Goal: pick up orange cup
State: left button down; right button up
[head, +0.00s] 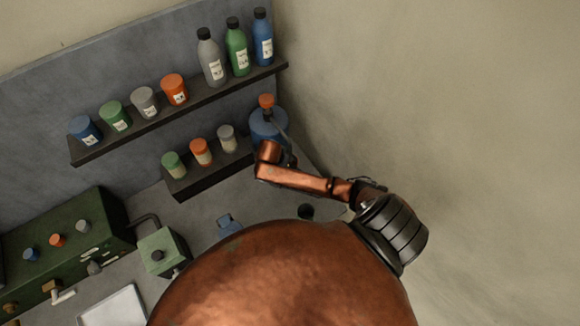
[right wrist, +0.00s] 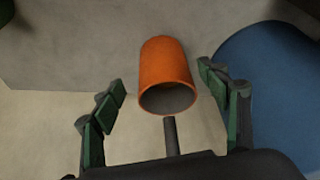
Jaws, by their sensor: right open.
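In the right wrist view an orange cup (right wrist: 165,65) lies between the fingers of my right gripper (right wrist: 163,85). Its grey hollow mouth faces the camera. The gripper is open, with one green-and-black finger on each side of the cup and gaps visible on both sides. A dark rod shows just below the cup's mouth. In the head view a small orange thing (head: 267,101) shows above a blue round container (head: 268,125), near the end of my copper arm; I cannot tell surely whether it is the same cup. My left gripper is not in view.
The blue container also shows at the right in the wrist view (right wrist: 270,85). An upper shelf (head: 180,117) holds jars and bottles; a lower shelf (head: 213,172) holds small jars. A green machine (head: 70,240) and green box (head: 163,250) stand left. The right wall (head: 440,100) is bare.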

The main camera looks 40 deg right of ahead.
jog(key=x, duration=0.4)
jog(key=shift+w+a+f, duration=0.2)
jog(key=shift+a+f, duration=0.05)
jog(key=shift+f, duration=0.05)
jog(key=shift+d+f, duration=0.15)
jog(key=shift+f, duration=0.35)
jog(key=shift+c, duration=0.6)
jog(key=c, duration=1.4)
jog(key=shift+r, duration=0.1)
